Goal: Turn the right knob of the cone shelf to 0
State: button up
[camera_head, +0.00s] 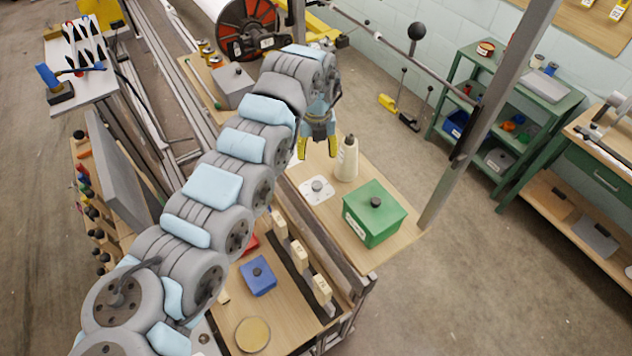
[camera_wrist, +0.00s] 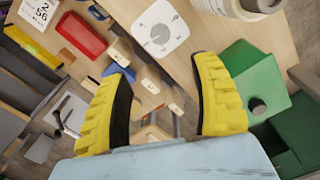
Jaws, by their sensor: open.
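A white dial plate with a grey round knob (camera_head: 317,186) lies on the wooden shelf (camera_head: 398,251) beside a cream thread cone (camera_head: 347,160). The dial plate shows in the wrist view (camera_wrist: 173,22), at the top centre, with the knob (camera_wrist: 160,33) and small marks around it. The marks are too small to read. My gripper (camera_head: 318,150) has two yellow-padded fingers, open and empty, above the shelf behind the cone and knob. In the wrist view, my gripper (camera_wrist: 162,65) has the knob just beyond its fingertips, apart from them. I cannot see a second knob.
A green lidded box (camera_head: 375,215) stands on the shelf near its right end. The cone, partly visible in the wrist view (camera_wrist: 250,6), is close to the dial. A metal post (camera_head: 485,120) rises at the right. A blue box (camera_head: 257,277) lies on the lower board.

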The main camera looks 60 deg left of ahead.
aim_at(317, 184)
notch_tip(317, 184, down, 13)
jog(key=p, duration=0.2)
jog(key=shift+d+p, duration=0.1)
jog(key=shift+p, duration=0.2)
jog(key=shift+f, duration=0.8)
grip_shut()
